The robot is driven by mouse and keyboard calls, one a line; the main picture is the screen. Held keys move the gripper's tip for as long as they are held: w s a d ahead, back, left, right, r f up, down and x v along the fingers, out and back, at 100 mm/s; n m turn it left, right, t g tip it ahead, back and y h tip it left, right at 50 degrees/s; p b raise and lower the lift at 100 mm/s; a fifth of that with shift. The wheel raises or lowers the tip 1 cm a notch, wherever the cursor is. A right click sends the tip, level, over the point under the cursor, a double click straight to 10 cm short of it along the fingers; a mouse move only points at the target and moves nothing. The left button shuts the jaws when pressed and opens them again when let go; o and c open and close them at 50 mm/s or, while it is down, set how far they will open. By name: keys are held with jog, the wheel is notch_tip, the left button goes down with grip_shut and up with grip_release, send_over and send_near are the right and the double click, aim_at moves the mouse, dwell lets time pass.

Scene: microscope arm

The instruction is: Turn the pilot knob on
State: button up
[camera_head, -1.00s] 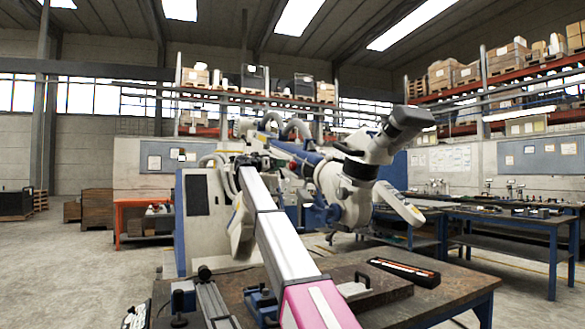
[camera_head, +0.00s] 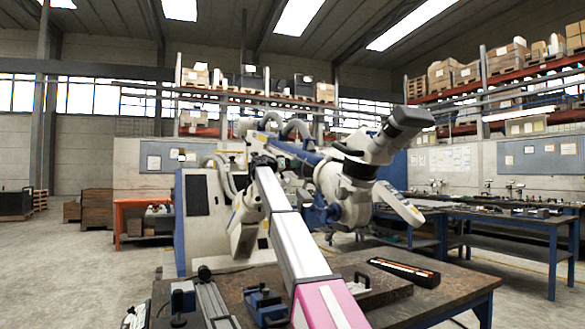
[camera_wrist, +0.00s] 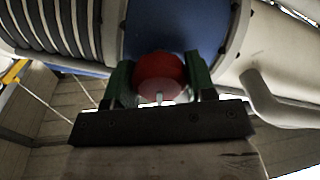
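In the wrist view a round red knob (camera_wrist: 160,72) with a small pale mark at its lower edge sits against the blue body (camera_wrist: 185,27) of the microscope arm. I take it to be the pilot knob. My gripper (camera_wrist: 160,80) has its two green fingers on either side of the knob, with no clear gap showing, so it appears shut on it. In the head view my gripper (camera_head: 263,160) is at the left part of the microscope arm (camera_head: 345,190); the knob and the fingertips cannot be made out there.
A dark workbench (camera_head: 450,296) with a long black case (camera_head: 404,272) and clamp-like tools stands in front. A ribbed hose (camera_wrist: 55,25) and a pale curved pipe (camera_wrist: 275,105) flank my gripper in the wrist view. Blue-legged tables (camera_head: 520,230) stand at right. Open floor lies at left.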

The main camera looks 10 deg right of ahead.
jog(key=shift+c, duration=0.6)
jog(key=shift+n, duration=0.3)
jog(key=n, duration=0.3)
jog(key=shift+n, duration=0.3)
jog(key=n, duration=0.4)
jog(key=shift+w+n, duration=0.1)
jog(key=shift+n, duration=0.2)
jog(key=n, duration=0.4)
jog(key=shift+a+f, duration=0.1)
jog(key=n, duration=0.5)
jog(key=shift+f, duration=0.1)
